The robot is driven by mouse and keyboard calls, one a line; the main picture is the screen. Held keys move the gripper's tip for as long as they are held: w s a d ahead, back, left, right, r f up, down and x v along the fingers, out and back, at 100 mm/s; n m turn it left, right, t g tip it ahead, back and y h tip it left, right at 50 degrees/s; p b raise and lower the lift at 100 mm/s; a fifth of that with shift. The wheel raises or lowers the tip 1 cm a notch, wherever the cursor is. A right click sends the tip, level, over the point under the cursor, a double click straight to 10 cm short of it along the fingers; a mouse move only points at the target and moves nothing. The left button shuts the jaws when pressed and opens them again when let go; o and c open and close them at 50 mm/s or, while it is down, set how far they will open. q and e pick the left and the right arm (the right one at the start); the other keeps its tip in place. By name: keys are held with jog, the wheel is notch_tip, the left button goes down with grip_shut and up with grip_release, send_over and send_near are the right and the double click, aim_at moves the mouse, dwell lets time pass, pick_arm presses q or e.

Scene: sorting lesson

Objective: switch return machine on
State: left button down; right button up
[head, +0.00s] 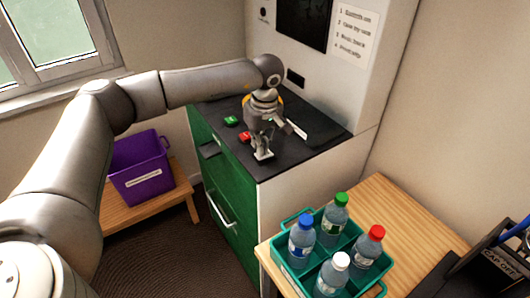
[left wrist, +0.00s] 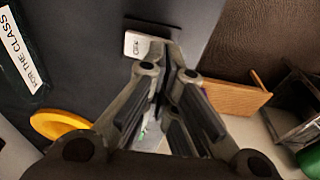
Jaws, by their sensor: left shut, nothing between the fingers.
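The return machine (head: 345,75) is a tall pale cabinet with a dark screen. It has a dark counter (head: 315,155) over a green front (head: 230,190). A green button (head: 231,120) and a red button (head: 245,137) sit on the counter. My left gripper (head: 262,152) points down at the counter's front edge, shut and empty. My right gripper is not in view.
A teal crate (head: 285,262) with several capped bottles stands on a wooden table (head: 390,210) at the right. A purple bin (head: 140,168) sits on a low wooden bench (head: 180,197) at the left. A yellow round thing (left wrist: 60,125) lies near a "FOR THE CLASS" label (left wrist: 22,55).

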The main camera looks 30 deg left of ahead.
pick_arm(q)
jog(key=shift+f+b, duration=0.8)
jog(key=shift+f, duration=0.3)
dwell(0.8)
jog(key=shift+r, duration=0.1)
jog(key=shift+r+p, duration=2.15)
jog(key=shift+r, duration=1.35)
jog(key=shift+f, duration=0.1)
